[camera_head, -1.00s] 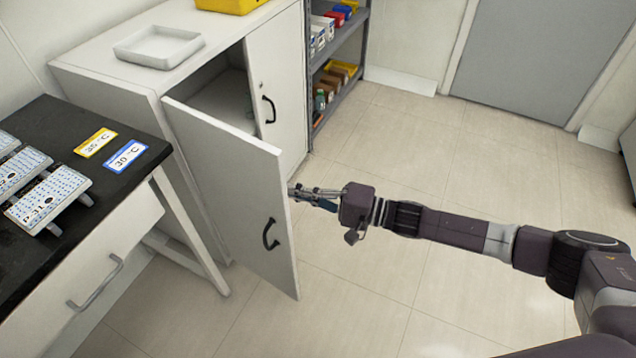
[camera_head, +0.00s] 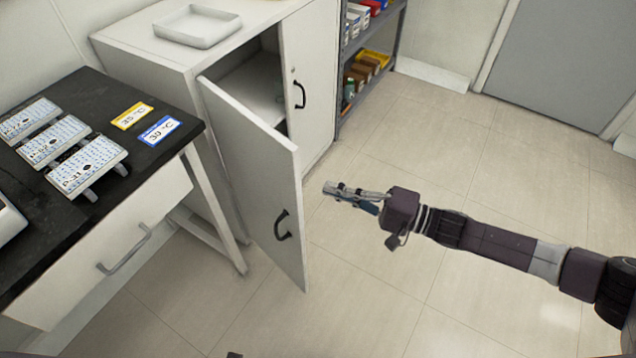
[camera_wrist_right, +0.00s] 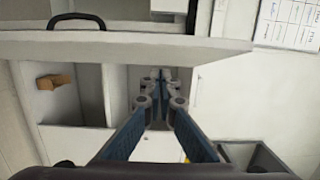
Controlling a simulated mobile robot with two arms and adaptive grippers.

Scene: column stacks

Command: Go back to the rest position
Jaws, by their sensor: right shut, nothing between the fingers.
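My right gripper (camera_head: 352,195) is shut and empty, held out over the floor to the right of the open cabinet door (camera_head: 262,190). A gap of floor shows between its fingertips and the door in the head view. In the right wrist view the fingers of my right gripper (camera_wrist_right: 160,90) meet with nothing between them, and the cabinet door (camera_wrist_right: 130,46) runs across the upper part of the picture. My left gripper is in neither view.
The white cabinet (camera_head: 150,65) stands open on its left side. A black-topped bench (camera_head: 165,155) with several labelled plates is at the left. A shelf rack (camera_head: 385,55) stands behind. The tiled floor (camera_head: 440,140) is clear around the arm.

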